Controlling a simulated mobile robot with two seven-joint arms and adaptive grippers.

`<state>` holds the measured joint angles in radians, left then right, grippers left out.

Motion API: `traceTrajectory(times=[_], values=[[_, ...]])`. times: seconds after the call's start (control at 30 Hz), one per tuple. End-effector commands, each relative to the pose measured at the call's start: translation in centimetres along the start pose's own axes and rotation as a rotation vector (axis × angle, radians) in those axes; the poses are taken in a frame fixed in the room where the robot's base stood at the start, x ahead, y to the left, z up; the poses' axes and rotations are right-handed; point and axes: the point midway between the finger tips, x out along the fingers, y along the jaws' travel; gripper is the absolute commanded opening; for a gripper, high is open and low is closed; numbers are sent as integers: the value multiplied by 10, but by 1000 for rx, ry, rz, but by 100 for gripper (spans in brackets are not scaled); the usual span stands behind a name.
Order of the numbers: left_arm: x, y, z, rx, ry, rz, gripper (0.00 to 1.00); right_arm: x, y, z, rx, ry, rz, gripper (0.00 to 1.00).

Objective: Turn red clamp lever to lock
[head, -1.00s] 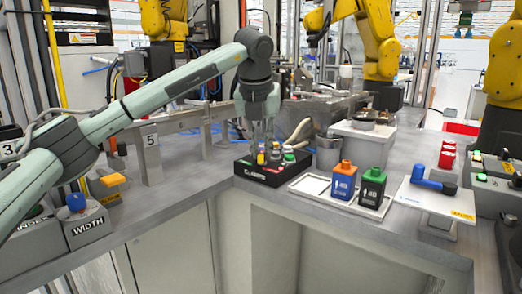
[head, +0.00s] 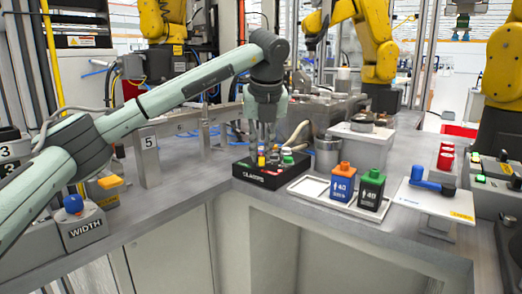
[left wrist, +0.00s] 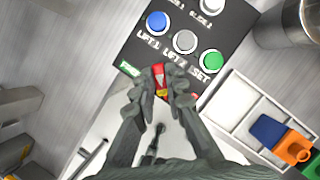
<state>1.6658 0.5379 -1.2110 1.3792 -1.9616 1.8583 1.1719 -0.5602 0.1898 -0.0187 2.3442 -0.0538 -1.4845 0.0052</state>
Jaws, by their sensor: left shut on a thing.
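The black control box (head: 258,182) marked CLAMPS stands on the grey bench, with colored buttons and levers on top. My left gripper (head: 266,148) points down over the box from above. In the left wrist view my left gripper (left wrist: 160,84) is shut on the red clamp lever (left wrist: 158,71), which has a yellow band below its red part. The lever's foot is hidden by the fingers. My right gripper is not in view.
A white tray (head: 314,187) holding a blue bottle (head: 342,178) and a green-capped black bottle (head: 370,186) stands right of the box. A metal cup (head: 327,152) is behind it. A white stand with a blue handle (head: 430,184) is farther right.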

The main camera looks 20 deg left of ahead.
Motion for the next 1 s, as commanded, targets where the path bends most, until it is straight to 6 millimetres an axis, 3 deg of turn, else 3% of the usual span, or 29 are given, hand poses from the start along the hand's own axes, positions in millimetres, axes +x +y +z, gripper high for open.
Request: traceTrajectory(times=[0.07, 0.1, 0.27, 0.67, 1.0], values=[[-1, 0, 1, -2, -1, -1, 0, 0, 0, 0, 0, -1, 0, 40], [-1, 0, 1, -2, -1, -1, 13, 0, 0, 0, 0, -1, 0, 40], [0, 0, 0, -1, -1, -1, 33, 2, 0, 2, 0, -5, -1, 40], [-9, 0, 1, 0, -2, -2, 33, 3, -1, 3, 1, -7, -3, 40], [-76, 0, 1, 0, -4, -3, 33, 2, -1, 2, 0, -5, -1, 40]])
